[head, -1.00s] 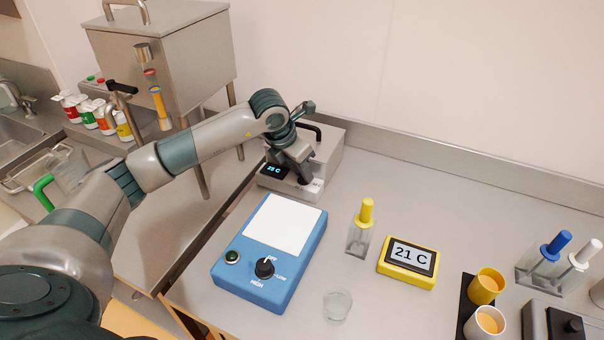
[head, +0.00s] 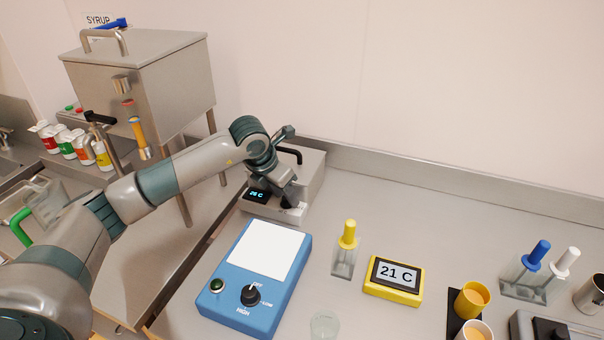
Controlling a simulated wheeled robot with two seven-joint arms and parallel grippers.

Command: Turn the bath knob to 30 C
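The bath is a steel box (head: 313,172) with a black handle on top, at the back of the counter. Its small dark display (head: 257,194) shows blue-green digits that look like 26 C, but they are tiny. My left gripper (head: 287,199) points down at the right part of the bath's front, where the knob sits. The gripper covers the knob, and I cannot tell whether the fingers are closed on it. My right gripper is out of view.
A blue hotplate (head: 262,252) with a black dial stands in front of the bath. A yellow thermometer box (head: 393,280) reads 21 C, next to a yellow-capped bottle (head: 345,248). A steel syrup hopper (head: 140,75) stands at the left, behind my arm.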

